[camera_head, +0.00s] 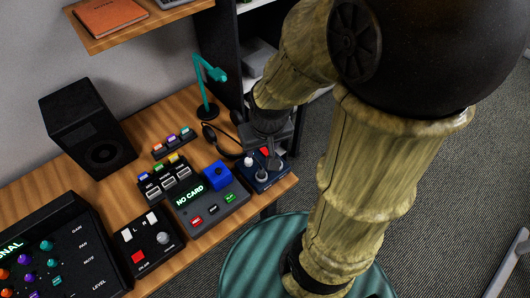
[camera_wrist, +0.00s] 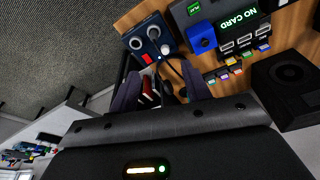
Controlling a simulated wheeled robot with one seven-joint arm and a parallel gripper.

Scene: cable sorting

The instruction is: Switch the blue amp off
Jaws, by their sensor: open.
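The blue amp (camera_head: 262,183) is a small dark blue box at the table's right front corner in the head view. In the wrist view the amp (camera_wrist: 160,31) shows two silver-ringed knobs, a red patch and a white part with a cable near it. My gripper (camera_head: 270,158) is just above the amp in the head view and covers part of its top. In the wrist view my gripper (camera_wrist: 162,84) has its two dark fingers spread, with the amp beyond their tips. I cannot tell whether a finger touches it, nor the switch's position.
Left of the amp stands a grey NO CARD recorder (camera_head: 208,208) with a blue block. Behind are a card reader (camera_head: 168,181), a teal lamp (camera_head: 206,108) and a black speaker (camera_head: 88,125). A mixer (camera_head: 60,240) and a small button box (camera_head: 148,241) stand farther left.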

